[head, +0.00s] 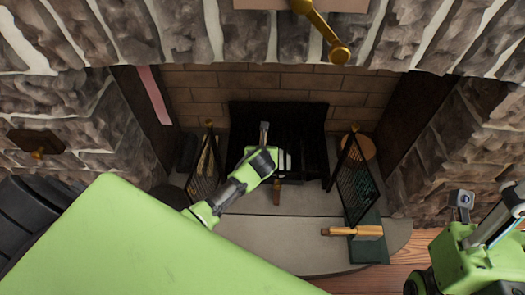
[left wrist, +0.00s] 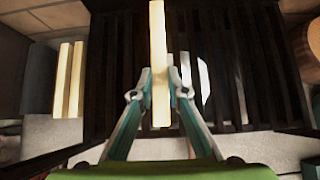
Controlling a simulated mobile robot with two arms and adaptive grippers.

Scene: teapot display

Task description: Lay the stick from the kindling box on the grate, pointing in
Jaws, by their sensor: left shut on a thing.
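A pale stick (left wrist: 157,40) is between the fingers of my left gripper (left wrist: 159,82) in the left wrist view. My left gripper is shut on it, and the stick points away from the gripper over the black grate (left wrist: 108,65). In the head view my left gripper (head: 264,150) is in front of and above the grate (head: 308,120) in the fireplace. I cannot tell whether the stick touches the bars. More pale sticks (left wrist: 68,75) stand at the left, apparently the kindling box, partly behind the left screen (head: 200,182). My right arm is at the right edge; its fingers are unclear.
A mesh screen (head: 357,180) stands at the right of the hearth (head: 300,232). A wooden-handled object (head: 352,231) lies at the front right. A round brown item (head: 362,147) is behind the right screen. Stone walls flank the opening.

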